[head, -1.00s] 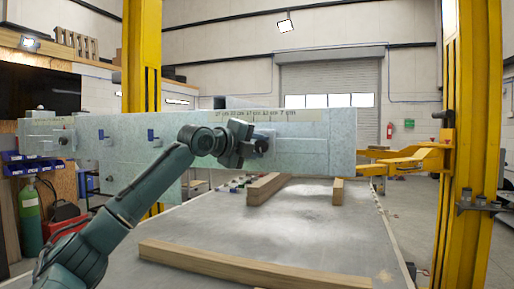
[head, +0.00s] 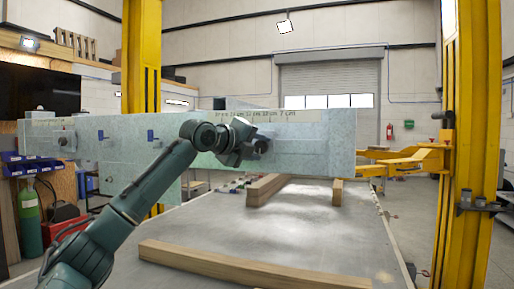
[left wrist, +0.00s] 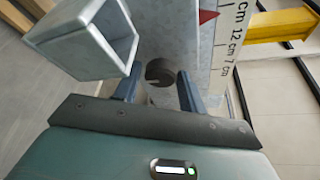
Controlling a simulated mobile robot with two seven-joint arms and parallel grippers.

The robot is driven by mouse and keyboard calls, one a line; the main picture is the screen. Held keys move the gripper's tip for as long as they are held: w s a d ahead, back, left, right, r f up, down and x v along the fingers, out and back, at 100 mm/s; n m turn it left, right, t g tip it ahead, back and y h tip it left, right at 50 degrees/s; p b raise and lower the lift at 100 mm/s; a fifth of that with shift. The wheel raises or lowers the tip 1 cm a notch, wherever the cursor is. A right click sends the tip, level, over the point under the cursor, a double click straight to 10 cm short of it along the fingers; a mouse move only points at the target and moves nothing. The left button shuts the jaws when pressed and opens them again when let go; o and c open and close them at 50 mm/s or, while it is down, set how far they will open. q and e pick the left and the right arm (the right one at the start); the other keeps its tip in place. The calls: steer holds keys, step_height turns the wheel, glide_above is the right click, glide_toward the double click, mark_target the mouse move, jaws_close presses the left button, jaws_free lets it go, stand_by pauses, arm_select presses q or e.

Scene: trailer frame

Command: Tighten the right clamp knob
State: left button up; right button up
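The right clamp knob (head: 263,145) is a dark round knob on the face of the long grey metal beam (head: 330,155). In the left wrist view the dark knob (left wrist: 160,72) lies between the two blue fingers of my left gripper (left wrist: 160,90). The fingers are apart, and a gap shows on each side of the knob. In the head view my left gripper (head: 243,148) is close up against the beam at this knob and partly covers that spot. My right gripper is in neither view.
A square metal tube (left wrist: 92,35) juts close to the left finger. A ruler strip (head: 290,116) runs along the beam, with a red pointer (left wrist: 208,17). Blue levers (head: 152,135) and another knob (head: 63,140) are further left. Timbers (head: 250,265) lie on the table.

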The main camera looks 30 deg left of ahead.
arm_select(q)
steer(key=o, duration=0.3)
steer(key=b+v, duration=0.3)
steer(key=v, duration=1)
